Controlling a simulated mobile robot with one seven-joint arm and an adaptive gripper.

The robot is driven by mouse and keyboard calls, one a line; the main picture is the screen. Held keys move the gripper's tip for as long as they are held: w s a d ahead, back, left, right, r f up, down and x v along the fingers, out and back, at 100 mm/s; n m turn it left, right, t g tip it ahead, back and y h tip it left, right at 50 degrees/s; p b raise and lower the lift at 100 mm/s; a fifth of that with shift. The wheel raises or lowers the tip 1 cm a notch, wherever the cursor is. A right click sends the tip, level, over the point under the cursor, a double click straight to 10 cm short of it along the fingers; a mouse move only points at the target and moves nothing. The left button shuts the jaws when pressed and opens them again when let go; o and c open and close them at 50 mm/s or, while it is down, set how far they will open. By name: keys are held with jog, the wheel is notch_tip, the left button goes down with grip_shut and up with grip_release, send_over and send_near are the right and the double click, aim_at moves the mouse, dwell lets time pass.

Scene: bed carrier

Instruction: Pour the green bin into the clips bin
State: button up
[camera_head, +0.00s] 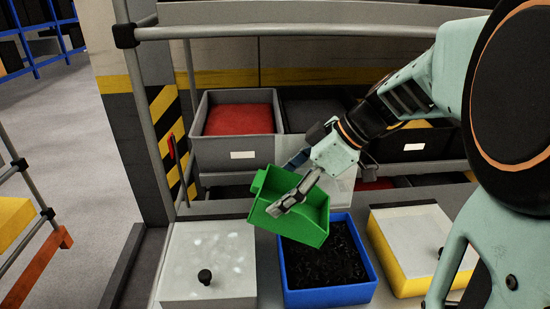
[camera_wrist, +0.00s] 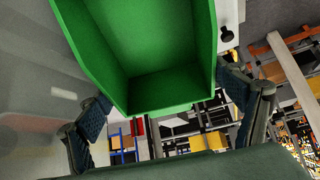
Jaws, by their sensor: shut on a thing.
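The green bin (camera_head: 298,219) is held tilted above the work surface in the head view, and its inside shows no contents that I can make out. My gripper (camera_head: 295,193) is shut on the green bin by its sides. In the wrist view the green bin (camera_wrist: 150,50) fills the upper middle between my two fingers. I take this as the clips bin, but no label shows.
A white lidded box (camera_head: 210,260) stands left of the blue bin, and a yellow box with a pale lid (camera_head: 415,240) stands right. Behind, a shelf carries a grey bin with red contents (camera_head: 240,120) and dark bins (camera_head: 410,145). A metal post (camera_head: 135,80) rises at left.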

jog(key=shift+w+a+g+h+p, duration=0.1)
jog(key=shift+a+g+h+p, duration=0.4)
jog(key=shift+p, duration=1.35)
jog(key=shift+w+a+t+h+p, duration=0.15)
jog(key=shift+h+p, duration=0.75)
jog(key=shift+p, duration=0.9)
jog(key=shift+a+f+p, duration=0.15)
jog(key=shift+p, duration=0.4)
jog(key=shift+f+h+p, duration=0.2)
jog(key=shift+h+p, duration=0.15)
jog(key=shift+h, duration=0.05)
jog(key=shift+s, duration=0.1)
